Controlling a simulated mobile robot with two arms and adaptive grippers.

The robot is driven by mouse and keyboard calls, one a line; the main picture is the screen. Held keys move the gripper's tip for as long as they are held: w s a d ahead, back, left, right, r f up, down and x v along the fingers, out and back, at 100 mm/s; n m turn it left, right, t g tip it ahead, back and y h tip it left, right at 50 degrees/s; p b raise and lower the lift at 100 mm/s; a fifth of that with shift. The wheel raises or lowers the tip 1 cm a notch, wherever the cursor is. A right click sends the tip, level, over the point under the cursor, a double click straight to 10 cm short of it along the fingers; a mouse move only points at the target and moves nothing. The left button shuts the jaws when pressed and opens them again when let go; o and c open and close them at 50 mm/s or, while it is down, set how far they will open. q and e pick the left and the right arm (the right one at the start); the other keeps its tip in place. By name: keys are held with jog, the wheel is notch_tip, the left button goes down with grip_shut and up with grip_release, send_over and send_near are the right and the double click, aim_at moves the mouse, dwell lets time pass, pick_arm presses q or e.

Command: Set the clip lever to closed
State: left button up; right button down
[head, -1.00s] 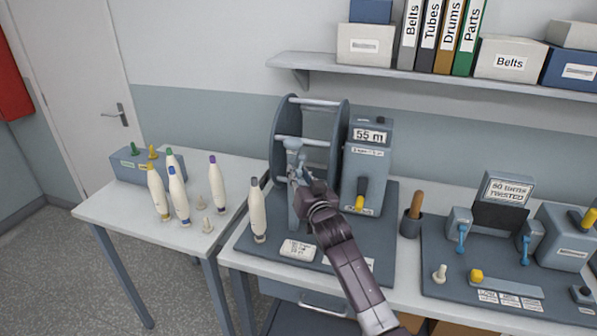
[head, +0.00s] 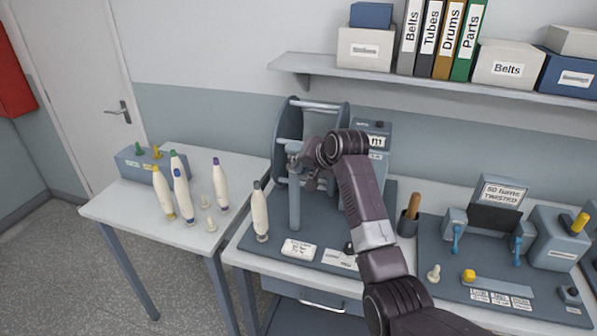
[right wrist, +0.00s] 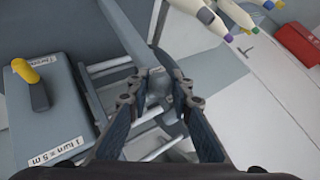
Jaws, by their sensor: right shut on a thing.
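A grey post (head: 295,205) stands on the grey base plate in front of the reel, with a small clip (head: 294,147) at its top. My right gripper (head: 304,172) is at the top of the post, shut on a small part of the clip, which seems to be its lever. In the right wrist view my right gripper's fingertips (right wrist: 163,82) close around a small grey piece (right wrist: 158,90). The fingers and wrist hide much of the clip, so I cannot tell the lever's setting. My left gripper is not in view.
The reel (head: 288,115) and counter box (head: 372,128) stand behind my right arm; the box's yellow handle (right wrist: 25,72) shows in the wrist view. A grey-tipped bobbin (head: 260,213) stands left of the post. Several bobbins (head: 181,195) stand on the left table.

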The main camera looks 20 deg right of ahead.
jog(key=shift+w+d+r+m+g+y, duration=0.15)
jog(key=shift+r+m+g+y, duration=0.25)
jog(key=shift+g, duration=0.4)
jog(key=shift+w+d+r+m+g+y, duration=0.15)
jog(key=shift+r+m+g+y, duration=0.25)
jog(key=shift+g, duration=0.4)
jog(key=c, duration=1.7)
grip_release()
jog(key=v, duration=1.2)
jog(key=shift+w+d, duration=0.1)
jog(key=shift+f, duration=0.1)
